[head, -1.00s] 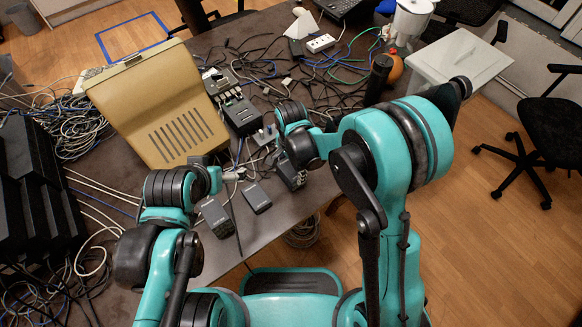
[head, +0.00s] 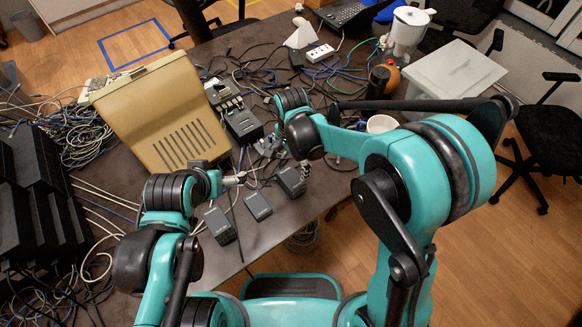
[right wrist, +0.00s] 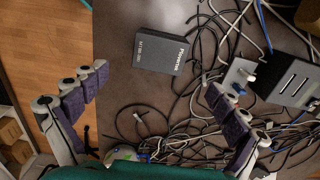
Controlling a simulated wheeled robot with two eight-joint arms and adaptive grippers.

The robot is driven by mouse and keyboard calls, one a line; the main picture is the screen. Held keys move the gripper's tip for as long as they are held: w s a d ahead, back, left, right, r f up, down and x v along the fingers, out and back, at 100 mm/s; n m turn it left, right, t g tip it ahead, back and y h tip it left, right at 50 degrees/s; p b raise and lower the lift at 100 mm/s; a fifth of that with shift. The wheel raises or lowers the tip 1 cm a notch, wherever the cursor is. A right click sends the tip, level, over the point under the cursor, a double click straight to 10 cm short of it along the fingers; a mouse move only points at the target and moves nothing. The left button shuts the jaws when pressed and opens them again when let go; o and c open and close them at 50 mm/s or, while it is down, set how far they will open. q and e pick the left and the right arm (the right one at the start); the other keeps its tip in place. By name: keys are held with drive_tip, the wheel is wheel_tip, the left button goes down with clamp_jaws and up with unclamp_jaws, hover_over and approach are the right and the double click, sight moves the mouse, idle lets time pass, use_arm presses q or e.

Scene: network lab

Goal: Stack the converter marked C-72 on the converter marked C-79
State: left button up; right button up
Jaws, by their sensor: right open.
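Three small dark grey converters lie on the brown table near its front edge in the head view: a left one (head: 220,225), a middle one (head: 258,206) and a right one (head: 292,181). I cannot read their marks there. One converter (right wrist: 162,53) shows alone in the right wrist view, lying flat, its printed label too small to read surely. My right gripper (right wrist: 156,82) is open and empty, its fingers spread below that converter in the picture. In the head view it is mostly hidden near the cables.
A beige slotted case (head: 145,105) stands behind my left arm. Grey boxes (head: 243,125) and tangled cables fill the table behind the converters. A white cup (head: 381,124) stands beside my right arm. Black units (head: 35,190) are stacked at left.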

drive_tip(key=shift+r+p, duration=0.3)
drive_tip(key=shift+r, duration=1.3)
drive_tip(key=s+d+r+n+t, duration=0.3)
drive_tip(key=s+d+r+n, duration=0.2)
drive_tip(key=d, duration=0.4)
drive_tip(key=s+d+r+n+t, duration=0.4)
drive_tip(key=s+d+r+n, duration=0.1)
drive_tip(key=s+d, duration=0.2)
drive_tip(key=shift+d+r+n, duration=0.25)
drive_tip(key=shift+d+n, duration=0.15)
drive_tip(key=shift+d, duration=0.5)
drive_tip(key=shift+f, duration=0.15)
